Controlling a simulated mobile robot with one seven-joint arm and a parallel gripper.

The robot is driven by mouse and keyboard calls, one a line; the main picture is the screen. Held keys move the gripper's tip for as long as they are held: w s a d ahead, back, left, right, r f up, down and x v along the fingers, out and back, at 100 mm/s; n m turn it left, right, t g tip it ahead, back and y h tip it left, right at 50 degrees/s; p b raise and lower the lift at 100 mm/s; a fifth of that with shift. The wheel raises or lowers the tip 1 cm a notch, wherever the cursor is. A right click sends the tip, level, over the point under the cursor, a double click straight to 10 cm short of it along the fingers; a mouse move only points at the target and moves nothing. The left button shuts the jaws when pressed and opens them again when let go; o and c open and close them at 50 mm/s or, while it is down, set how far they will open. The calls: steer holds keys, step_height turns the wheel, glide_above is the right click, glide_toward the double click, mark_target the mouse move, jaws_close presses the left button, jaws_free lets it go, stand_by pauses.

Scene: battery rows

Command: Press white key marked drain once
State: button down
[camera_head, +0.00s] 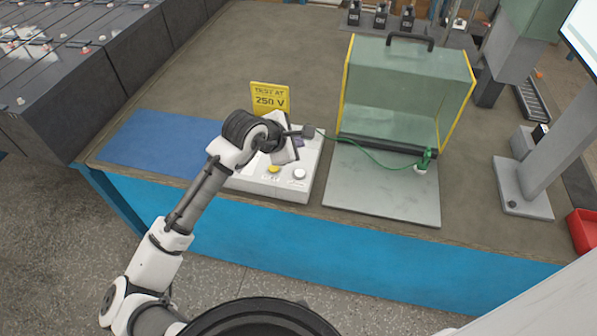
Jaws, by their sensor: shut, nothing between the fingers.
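A light grey control box (313,165) stands on the bench in the middle of the view. On its front part are a white round key (299,174) at the right and a yellow round key (274,169) to its left. Small marks below the keys are too small to read. My gripper (295,149) is shut and empty, over the back part of the box, behind the keys in the picture. It and my wrist hide much of the box's top and left side. The white key is in plain view, with the gripper apart from it.
A yellow sign (270,97) reading "TEST AT 250 V" stands behind the box. A green cable (372,158) runs right, by a clear yellow-edged guard (405,85) and grey plate (385,192). A blue mat (155,140) lies left. A grey stand (522,188) is at right.

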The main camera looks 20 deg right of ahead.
steer(key=b, duration=0.7)
glide_above(297, 175)
step_height(297, 175, down, 7)
steer(key=shift+f, duration=0.1)
steer(key=shift+f+b, duration=0.4)
steer(key=shift+f, duration=0.4)
steer(key=shift+f, duration=0.15)
stand_by(1.0)
steer(key=shift+f, duration=0.25)
steer(key=shift+f, duration=0.4)
stand_by(0.6)
steer(key=shift+r, duration=0.15)
steer(key=shift+r+p, duration=0.7)
